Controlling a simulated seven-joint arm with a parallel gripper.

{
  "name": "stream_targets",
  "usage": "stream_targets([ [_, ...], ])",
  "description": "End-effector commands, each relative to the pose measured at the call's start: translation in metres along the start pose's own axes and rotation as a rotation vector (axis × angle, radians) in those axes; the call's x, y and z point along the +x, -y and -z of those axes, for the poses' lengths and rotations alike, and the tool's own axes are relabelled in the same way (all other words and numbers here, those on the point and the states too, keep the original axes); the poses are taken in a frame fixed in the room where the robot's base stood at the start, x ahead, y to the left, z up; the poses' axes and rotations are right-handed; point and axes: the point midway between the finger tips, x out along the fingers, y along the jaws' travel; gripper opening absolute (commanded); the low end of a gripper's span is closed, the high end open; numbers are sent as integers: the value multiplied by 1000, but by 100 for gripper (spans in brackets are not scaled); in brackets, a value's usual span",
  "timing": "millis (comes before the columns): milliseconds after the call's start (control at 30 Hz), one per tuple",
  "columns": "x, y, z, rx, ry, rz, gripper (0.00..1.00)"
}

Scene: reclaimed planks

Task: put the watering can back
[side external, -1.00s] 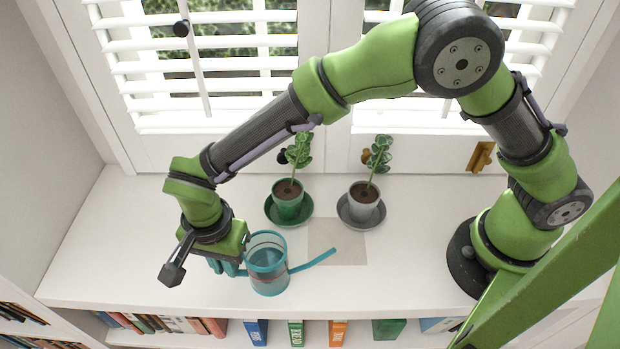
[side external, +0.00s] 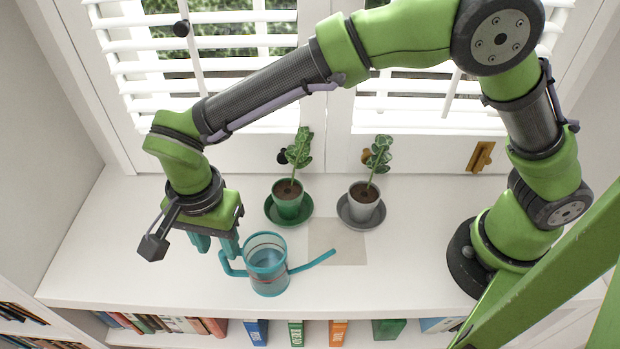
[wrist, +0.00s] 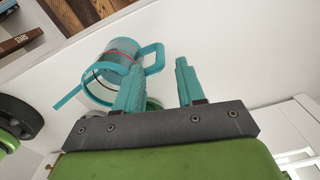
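The teal watering can (side external: 268,266) stands upright on the white sill, its spout pointing right and its handle toward my gripper on the left. It also shows in the wrist view (wrist: 112,67), with its handle near the left finger. My gripper (side external: 215,250) is just left of and above the can's handle. Its teal fingers (wrist: 158,82) are spread apart with nothing between them. A pale square mat (side external: 338,243) lies flat and bare right of the can, and the spout tip reaches over it.
A green-potted plant (side external: 288,200) and a grey-potted plant (side external: 364,202) stand on saucers behind the can and mat. Window shutters (side external: 215,60) rise behind. Books (side external: 296,333) fill the shelf below the sill's front edge. The sill's left part is clear.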

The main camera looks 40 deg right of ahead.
Motion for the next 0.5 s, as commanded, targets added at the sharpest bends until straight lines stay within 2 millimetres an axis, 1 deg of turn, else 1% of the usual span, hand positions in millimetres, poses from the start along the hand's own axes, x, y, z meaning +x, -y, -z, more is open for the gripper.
stream_targets([
  [33,-12,1,0,-1,1,5,39],
  [133,-31,1,0,0,0,5,39],
  [233,-44,1,0,0,0,2,39],
  [367,-55,0,2,-2,1,4,39],
  [467,-69,-4,19,-19,17,25,39],
  [500,-78,-8,31,-34,29,42,39],
])
